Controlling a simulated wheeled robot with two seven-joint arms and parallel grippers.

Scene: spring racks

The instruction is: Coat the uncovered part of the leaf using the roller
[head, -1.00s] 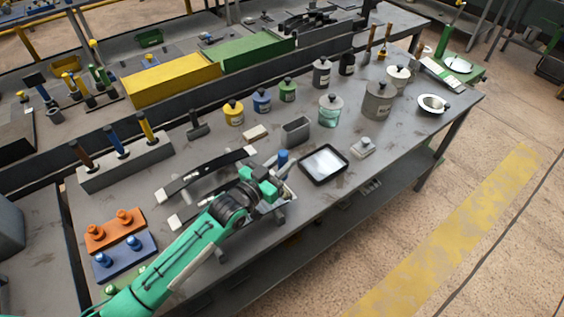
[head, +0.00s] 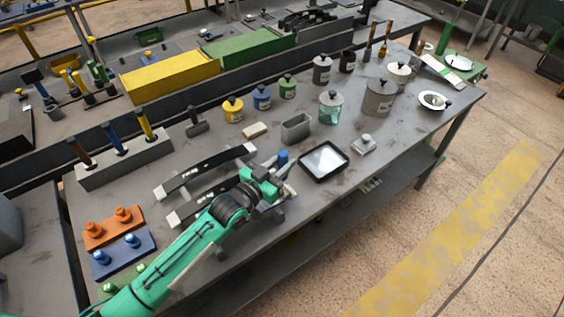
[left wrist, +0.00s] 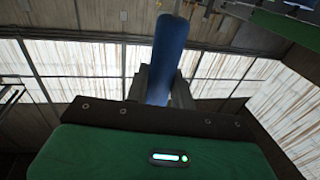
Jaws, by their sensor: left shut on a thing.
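My left gripper (head: 272,178) is shut on the roller's blue handle (head: 283,157), which stands up from the jaws just left of the paint tray. The blue handle (left wrist: 166,60) also fills the space between the fingers in the left wrist view. The roller's head is mostly hidden by the gripper. Two dark leaf springs with bare grey ends lie on the bench to the left: the far leaf (head: 210,168) and the near leaf (head: 203,203). The near leaf's right end is hidden behind my arm. My right gripper is not in view.
The black paint tray (head: 323,161) holds a pale surface. A grey bin (head: 296,127), a sponge-like block (head: 255,131) and several lidded pots stand behind. Orange (head: 113,227) and blue (head: 125,253) blocks with knobs lie at the left front. The bench's front edge runs beneath my arm.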

